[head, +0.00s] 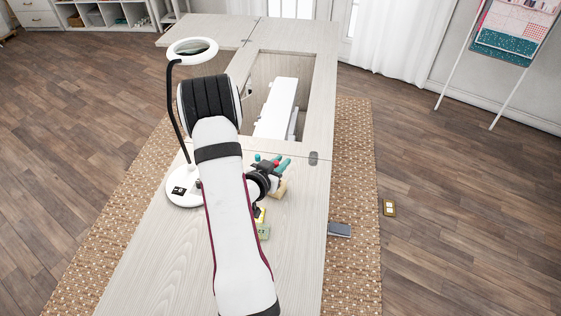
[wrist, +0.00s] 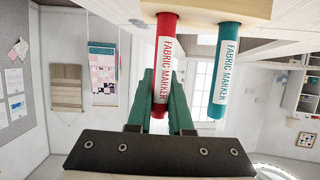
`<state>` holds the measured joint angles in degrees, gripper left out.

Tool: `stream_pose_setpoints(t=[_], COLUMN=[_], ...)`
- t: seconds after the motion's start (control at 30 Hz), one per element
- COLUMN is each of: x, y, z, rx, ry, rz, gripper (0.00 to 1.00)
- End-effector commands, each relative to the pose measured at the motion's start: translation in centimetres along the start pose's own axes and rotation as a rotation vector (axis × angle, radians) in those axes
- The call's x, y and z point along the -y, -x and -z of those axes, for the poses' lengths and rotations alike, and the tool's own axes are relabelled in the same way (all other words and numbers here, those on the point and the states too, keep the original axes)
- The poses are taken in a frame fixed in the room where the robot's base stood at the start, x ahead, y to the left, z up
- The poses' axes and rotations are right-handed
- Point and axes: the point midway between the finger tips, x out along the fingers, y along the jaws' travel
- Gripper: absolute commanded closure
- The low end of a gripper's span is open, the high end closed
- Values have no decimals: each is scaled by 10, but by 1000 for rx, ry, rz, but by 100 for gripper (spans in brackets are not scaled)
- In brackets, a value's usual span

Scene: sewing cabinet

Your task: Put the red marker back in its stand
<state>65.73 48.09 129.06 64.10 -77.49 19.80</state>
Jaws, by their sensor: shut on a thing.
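The red marker (wrist: 165,62), labelled FABRIC MARKER, is between the teal fingers of my gripper (wrist: 161,88), which is shut on it. In the wrist view the table is at the top, and the marker's upper end meets the light wooden stand (wrist: 240,9). I cannot tell whether that end is inside a hole or only against the stand. A teal marker (wrist: 224,70) is in the stand beside it, parallel and a small gap apart. In the head view the red marker (head: 276,163) shows small by my gripper (head: 269,162), and the stand (head: 280,189) is partly hidden by my arm.
A magnifier lamp (head: 185,190) stands on the table left of my arm. The cabinet opening with a white machine (head: 278,108) lies behind. A small yellow-green item (head: 263,231) is near my arm. A dark flat object (head: 339,230) is at the right edge.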

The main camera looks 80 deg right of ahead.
Motion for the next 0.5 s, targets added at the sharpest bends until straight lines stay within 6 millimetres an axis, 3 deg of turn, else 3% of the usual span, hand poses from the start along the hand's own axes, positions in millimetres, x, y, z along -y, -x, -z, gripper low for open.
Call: stream_pose_setpoints(t=[0.37, 0.4, 0.5], x=[0, 0, 0], y=[-1, -1, -1], z=[-2, -2, -2], rx=[0, 0, 0], ry=[0, 0, 0], rz=[0, 0, 0], gripper=[100, 78, 60])
